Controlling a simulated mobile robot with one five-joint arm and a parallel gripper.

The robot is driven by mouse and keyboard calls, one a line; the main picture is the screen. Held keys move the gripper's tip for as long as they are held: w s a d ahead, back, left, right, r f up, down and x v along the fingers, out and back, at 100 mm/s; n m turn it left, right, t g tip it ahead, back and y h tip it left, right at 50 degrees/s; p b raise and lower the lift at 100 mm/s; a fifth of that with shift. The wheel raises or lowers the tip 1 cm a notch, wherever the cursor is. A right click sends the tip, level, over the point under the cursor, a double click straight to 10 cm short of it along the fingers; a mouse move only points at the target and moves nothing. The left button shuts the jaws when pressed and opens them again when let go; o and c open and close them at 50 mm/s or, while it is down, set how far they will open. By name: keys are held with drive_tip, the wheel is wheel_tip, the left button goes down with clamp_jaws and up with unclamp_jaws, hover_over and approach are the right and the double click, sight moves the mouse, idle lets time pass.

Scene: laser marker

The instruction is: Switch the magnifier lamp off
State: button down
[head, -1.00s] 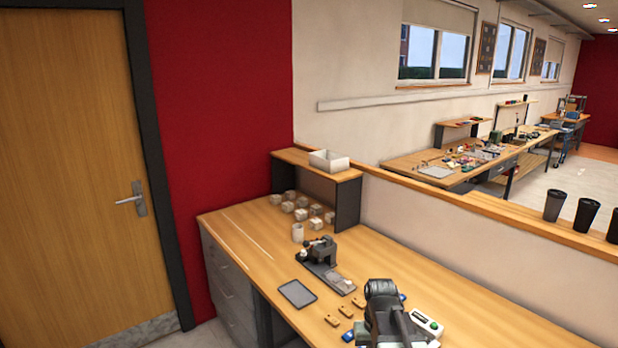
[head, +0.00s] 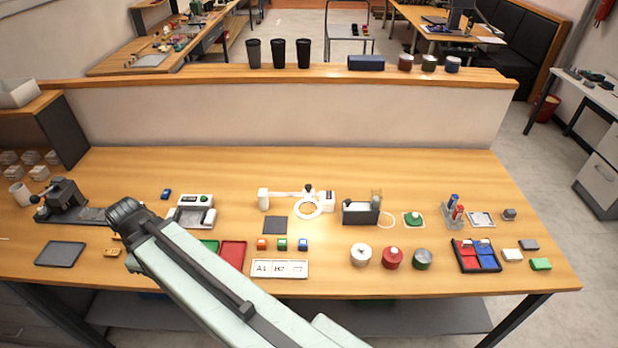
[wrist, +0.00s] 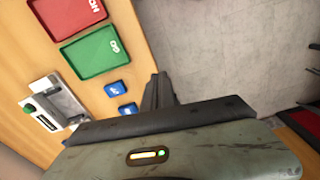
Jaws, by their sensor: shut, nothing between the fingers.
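The magnifier lamp (head: 299,206), white with a ring-shaped head and a jointed arm, stands near the middle of the workbench in the head view. The lamp is not in the wrist view. My gripper (wrist: 160,88) shows in the wrist view as dark fingers, shut and empty, near the bench edge beside two small blue pieces. In the head view my arm crosses the left front of the bench, and the gripper itself cannot be made out.
Near the lamp are a dark square pad (head: 275,225), small coloured blocks (head: 282,244), a lettered white plate (head: 279,269) and a black box (head: 360,213). A red tray (head: 232,254) lies beside my arm. The bench behind the lamp is clear up to a low wall.

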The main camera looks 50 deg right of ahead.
drive_tip(key=w+d+r+n+p, duration=0.2)
drive_tip(key=w+d+n, duration=0.1)
drive_tip(key=d, duration=0.4)
drive_tip(key=w+d+r+n+p, duration=0.1)
drive_tip(key=w+d+n, duration=0.15)
drive_tip(key=d, duration=0.35)
wheel_tip(320, 180, up, 9)
drive_tip(key=m+h+p, duration=0.1)
drive_tip(key=m+p, duration=0.3)
drive_tip(key=p, duration=0.5)
hover_over(329, 192)
drive_tip(key=s+a, duration=0.2)
drive_tip(key=shift+w+t, duration=0.15)
drive_tip(key=shift+t, duration=0.15)
drive_tip(key=f+b, duration=0.4)
drive_tip(key=w+d+f+b, duration=0.1)
drive_tip(key=f+b, duration=0.9)
drive_tip(key=shift+w+d, duration=0.2)
drive_tip(key=shift+d, duration=0.15)
